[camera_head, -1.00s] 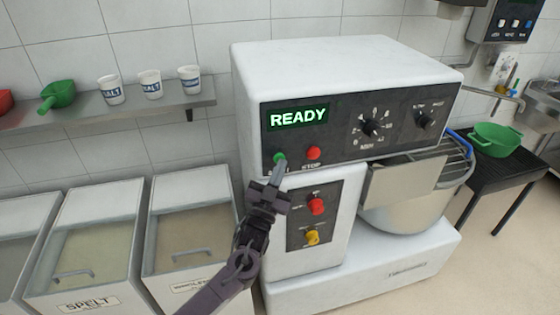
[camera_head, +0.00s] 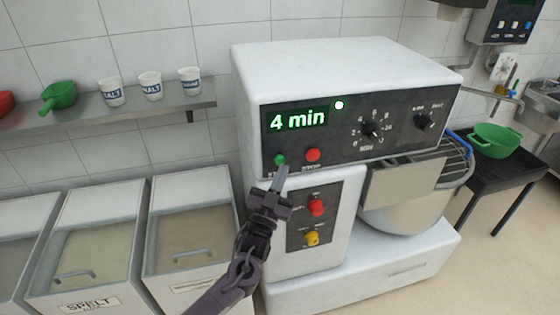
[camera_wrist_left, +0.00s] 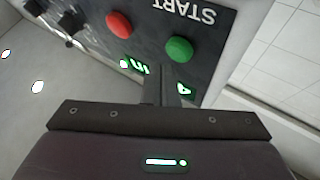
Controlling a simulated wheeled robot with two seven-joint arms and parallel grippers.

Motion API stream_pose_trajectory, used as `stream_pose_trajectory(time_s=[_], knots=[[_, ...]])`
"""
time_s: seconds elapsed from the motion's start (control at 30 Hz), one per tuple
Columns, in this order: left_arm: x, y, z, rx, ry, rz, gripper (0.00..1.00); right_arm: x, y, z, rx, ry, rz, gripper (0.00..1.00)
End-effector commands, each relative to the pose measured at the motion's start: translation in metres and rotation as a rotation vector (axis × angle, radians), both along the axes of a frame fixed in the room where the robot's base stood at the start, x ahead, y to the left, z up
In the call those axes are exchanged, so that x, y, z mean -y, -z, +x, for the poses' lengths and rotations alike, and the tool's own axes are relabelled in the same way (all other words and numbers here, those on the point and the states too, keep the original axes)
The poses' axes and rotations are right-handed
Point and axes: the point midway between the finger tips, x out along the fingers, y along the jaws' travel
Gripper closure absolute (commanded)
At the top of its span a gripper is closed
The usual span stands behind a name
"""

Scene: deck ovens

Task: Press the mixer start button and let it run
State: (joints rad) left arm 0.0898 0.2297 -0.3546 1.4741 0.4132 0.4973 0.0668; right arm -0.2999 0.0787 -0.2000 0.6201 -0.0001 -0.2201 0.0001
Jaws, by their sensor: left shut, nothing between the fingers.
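The white mixer (camera_head: 340,65) stands in the middle of the head view. Its display (camera_head: 297,119) reads "4 min" in green, and a small lamp (camera_head: 339,105) beside it is lit. The green start button (camera_head: 280,160) sits below the display, left of the red stop button (camera_head: 313,155). My left gripper (camera_head: 283,172) is shut and empty, its tip just below and right of the start button, seemingly a little off it. In the left wrist view the start button (camera_wrist_left: 179,50) shows uncovered above the fingers (camera_wrist_left: 165,92). My right gripper is not in view.
The mixer bowl (camera_head: 405,215) is under a wire guard at the right. Red and yellow knobs (camera_head: 316,207) sit on the lower panel. Flour bins (camera_head: 85,240) stand at the left below a shelf (camera_head: 120,112) with cups. A green bowl (camera_head: 497,138) rests on a black table.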

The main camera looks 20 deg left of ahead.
Motion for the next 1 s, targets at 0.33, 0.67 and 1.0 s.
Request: stream_pose_trajectory(time_s=[0.33, 0.67, 1.0], knots=[[0.007, -0.001, -0.01, -0.001, 0.001, 0.0, 1.0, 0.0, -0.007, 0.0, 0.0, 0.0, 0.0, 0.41], [0.025, -0.001, -0.036, -0.001, 0.001, -0.002, 1.0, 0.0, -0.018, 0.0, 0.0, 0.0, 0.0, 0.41], [0.028, 0.0, -0.041, 0.001, 0.0, 0.0, 1.0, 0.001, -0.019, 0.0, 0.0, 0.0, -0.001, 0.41]])
